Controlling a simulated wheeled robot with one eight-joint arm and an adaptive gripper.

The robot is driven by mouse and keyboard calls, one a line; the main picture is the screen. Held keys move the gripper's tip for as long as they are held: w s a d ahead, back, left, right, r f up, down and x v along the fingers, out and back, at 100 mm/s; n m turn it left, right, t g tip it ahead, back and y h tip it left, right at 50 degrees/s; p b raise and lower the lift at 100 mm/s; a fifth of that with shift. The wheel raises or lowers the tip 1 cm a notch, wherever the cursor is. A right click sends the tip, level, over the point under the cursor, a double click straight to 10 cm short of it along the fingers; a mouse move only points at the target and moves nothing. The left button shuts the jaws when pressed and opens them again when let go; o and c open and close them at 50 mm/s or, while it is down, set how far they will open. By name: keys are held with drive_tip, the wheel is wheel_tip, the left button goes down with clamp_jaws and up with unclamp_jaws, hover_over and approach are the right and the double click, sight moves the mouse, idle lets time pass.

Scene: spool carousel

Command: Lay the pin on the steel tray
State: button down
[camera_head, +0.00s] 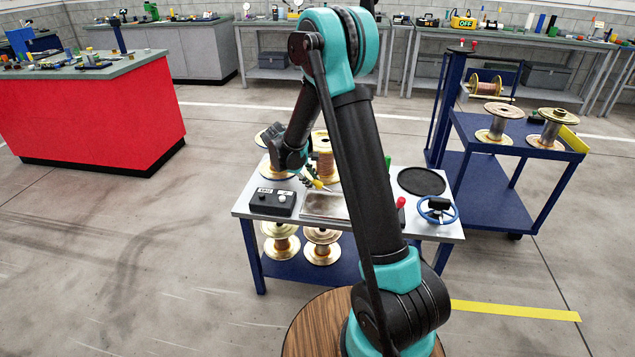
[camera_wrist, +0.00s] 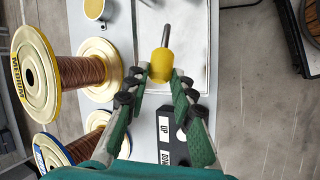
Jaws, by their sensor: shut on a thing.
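The pin has a yellow handle (camera_wrist: 161,66) and a thin grey shaft (camera_wrist: 166,35). My gripper (camera_wrist: 160,78) is closed on the yellow handle, with a green-and-black finger on each side. In the wrist view the shaft points away over the pale steel tray (camera_wrist: 195,72). In the head view the tray (camera_head: 325,206) lies on the light grey table top, partly hidden by my arm. My gripper (camera_head: 311,181) is near the tray's far left edge there, with the pin (camera_head: 318,184) small in it. I cannot tell whether the pin touches the tray.
A black button box (camera_head: 272,201) sits left of the tray; its UP and DOWN labels show in the wrist view (camera_wrist: 172,140). A copper-wire spool (camera_wrist: 80,70) stands close to my left finger. A black disc (camera_head: 421,181) and a blue handwheel (camera_head: 437,210) are at the table's right.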

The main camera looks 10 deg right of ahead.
drive_tip(key=shift+s+d+r, duration=0.1)
drive_tip(key=shift+s, duration=0.65)
drive_tip(key=shift+f, duration=3.9)
drive_tip(key=c, duration=1.2)
unclamp_jaws()
drive_tip(key=v, duration=1.2)
drive_tip(key=shift+w, duration=0.25)
